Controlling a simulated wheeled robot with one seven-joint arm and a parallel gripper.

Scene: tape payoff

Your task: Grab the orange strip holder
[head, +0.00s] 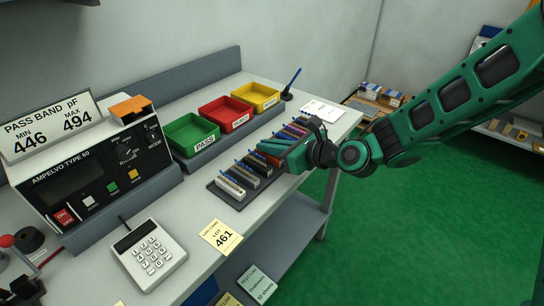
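Several strip holders with blue tops stand in a row on a dark tray (222,194).
Green (190,134), red (226,113) and yellow (256,96) bins stand behind the row. The tester (95,165) with an orange block (130,108) on top stands left. A keypad (149,254) and a lot card (221,236) lie in front on the bench.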

